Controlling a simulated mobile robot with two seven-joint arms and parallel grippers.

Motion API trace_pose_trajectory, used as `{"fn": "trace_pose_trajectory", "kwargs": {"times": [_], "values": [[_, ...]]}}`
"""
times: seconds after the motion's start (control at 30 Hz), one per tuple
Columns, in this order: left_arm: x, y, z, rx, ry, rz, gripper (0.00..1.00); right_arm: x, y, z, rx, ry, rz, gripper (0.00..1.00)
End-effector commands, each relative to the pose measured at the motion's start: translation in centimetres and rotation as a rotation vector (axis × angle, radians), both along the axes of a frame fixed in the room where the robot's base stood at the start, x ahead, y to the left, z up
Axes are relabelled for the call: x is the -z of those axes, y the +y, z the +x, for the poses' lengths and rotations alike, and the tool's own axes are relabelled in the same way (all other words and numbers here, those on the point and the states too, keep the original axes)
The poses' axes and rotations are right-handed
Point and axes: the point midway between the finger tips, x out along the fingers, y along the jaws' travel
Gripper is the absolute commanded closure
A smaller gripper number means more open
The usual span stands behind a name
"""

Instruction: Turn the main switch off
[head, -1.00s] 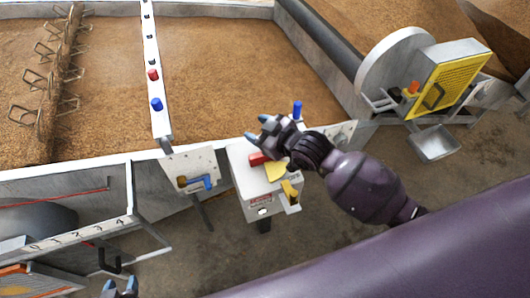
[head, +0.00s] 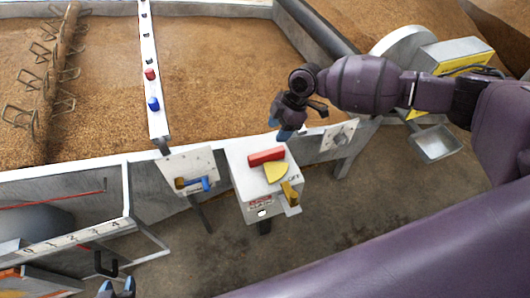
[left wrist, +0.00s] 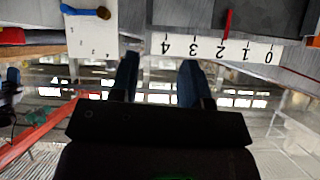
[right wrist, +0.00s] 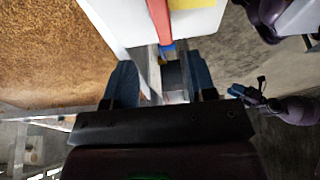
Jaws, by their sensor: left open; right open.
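The main switch appears to be the white box (head: 245,185) at the vat's edge in the head view. A red bar-shaped handle (head: 266,156) lies across its top, beside a yellow sector (head: 275,174). My right gripper (head: 284,134) is open and empty, pointing down just behind the red handle, apart from it as far as I can tell. In the right wrist view the red handle (right wrist: 160,18) comes in from the top, towards the gap between the open fingers (right wrist: 155,82). My left gripper (head: 117,287) is open and empty at the bottom left; its fingers show in the left wrist view (left wrist: 158,72).
A yellow lever (head: 290,193) sticks out from the box's front right. A plate with a blue-handled valve (head: 193,184) stands left of it. The grain vat (head: 220,80) lies behind. A numbered white ledge (head: 70,238) is at the left. Floor is clear at the right.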

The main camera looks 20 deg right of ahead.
Motion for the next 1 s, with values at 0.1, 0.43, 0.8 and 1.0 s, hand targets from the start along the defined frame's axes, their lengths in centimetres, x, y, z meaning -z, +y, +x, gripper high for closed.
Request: {"fn": "trace_pose_trajectory", "kwargs": {"times": [0.1,0.43,0.8,1.0], "values": [[0.2,0.0,-0.1,-0.001,0.003,-0.001,0.57,0.6,0.3,-0.2,-0.018,0.005,0.002,0.49],[1.5,-0.1,-0.9,-0.007,0.03,-0.005,0.57,5.3,2.3,-0.3,-0.018,0.006,0.003,0.49],[1.9,-0.2,-0.7,-0.004,0.032,-0.005,0.57,9.5,4.0,-0.3,-0.017,0.004,0.003,0.49],[1.5,-0.2,-0.1,0.003,0.019,-0.002,0.57,10.0,4.2,-0.3,-0.016,0.001,0.003,0.49]]}}
